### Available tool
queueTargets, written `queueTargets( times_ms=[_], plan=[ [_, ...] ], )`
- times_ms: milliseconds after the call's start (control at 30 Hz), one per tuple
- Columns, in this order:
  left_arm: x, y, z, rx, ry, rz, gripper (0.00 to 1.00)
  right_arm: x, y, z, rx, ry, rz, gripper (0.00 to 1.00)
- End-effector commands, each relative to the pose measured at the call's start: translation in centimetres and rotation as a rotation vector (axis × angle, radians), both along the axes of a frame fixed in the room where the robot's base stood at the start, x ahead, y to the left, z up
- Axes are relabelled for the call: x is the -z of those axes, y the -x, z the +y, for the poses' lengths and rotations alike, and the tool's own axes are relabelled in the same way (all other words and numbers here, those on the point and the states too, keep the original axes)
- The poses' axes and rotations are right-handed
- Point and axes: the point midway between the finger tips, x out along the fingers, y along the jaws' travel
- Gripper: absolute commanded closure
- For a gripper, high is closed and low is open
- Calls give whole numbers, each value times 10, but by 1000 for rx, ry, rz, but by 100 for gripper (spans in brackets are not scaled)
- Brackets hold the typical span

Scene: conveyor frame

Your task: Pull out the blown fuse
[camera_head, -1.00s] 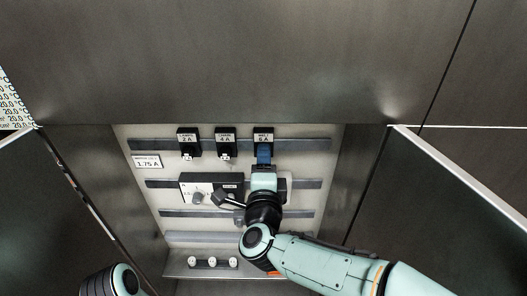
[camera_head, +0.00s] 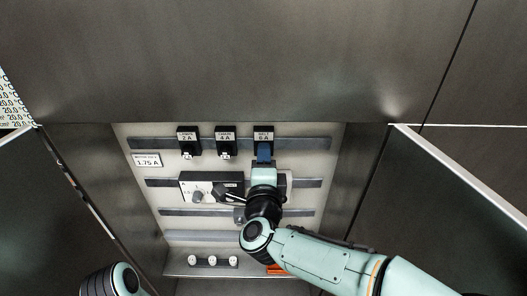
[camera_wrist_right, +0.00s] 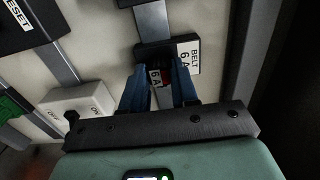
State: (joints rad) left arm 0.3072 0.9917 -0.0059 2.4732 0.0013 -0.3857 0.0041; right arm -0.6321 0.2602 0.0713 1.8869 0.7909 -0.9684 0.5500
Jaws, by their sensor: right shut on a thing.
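Three black fuse holders hang in a row at the top of the panel: the left one marked 2 A (camera_head: 187,138), the middle one marked 4 A (camera_head: 225,136), and the right one marked BELT 6 A (camera_head: 263,134). The BELT holder also shows in the right wrist view (camera_wrist_right: 180,56). My right gripper (camera_head: 263,155) is at the lower end of the BELT holder. In the right wrist view, its blue fingers (camera_wrist_right: 160,84) are shut on a small fuse marked 6 A (camera_wrist_right: 155,77), which sits at the holder. The fingers hide part of the fuse. My left gripper is out of view.
A selector box with a grey knob (camera_head: 197,197) sits left of my right wrist. A shelf (camera_head: 180,268) with several small white fuses (camera_head: 213,261) lies below. Open doors (camera_head: 445,190) flank the cabinet. A 1.75 A label (camera_head: 147,161) is at left.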

Motion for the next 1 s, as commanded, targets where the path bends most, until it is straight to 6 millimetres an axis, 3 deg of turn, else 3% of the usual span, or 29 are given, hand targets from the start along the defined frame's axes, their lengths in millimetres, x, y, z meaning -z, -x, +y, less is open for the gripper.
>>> queueTargets(
  times_ms=[267,1000],
  plan=[
    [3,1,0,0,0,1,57,1,6,1,-2,-1,2,100],
    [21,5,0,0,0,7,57,1,58,0,-1,0,1,100]
  ],
)
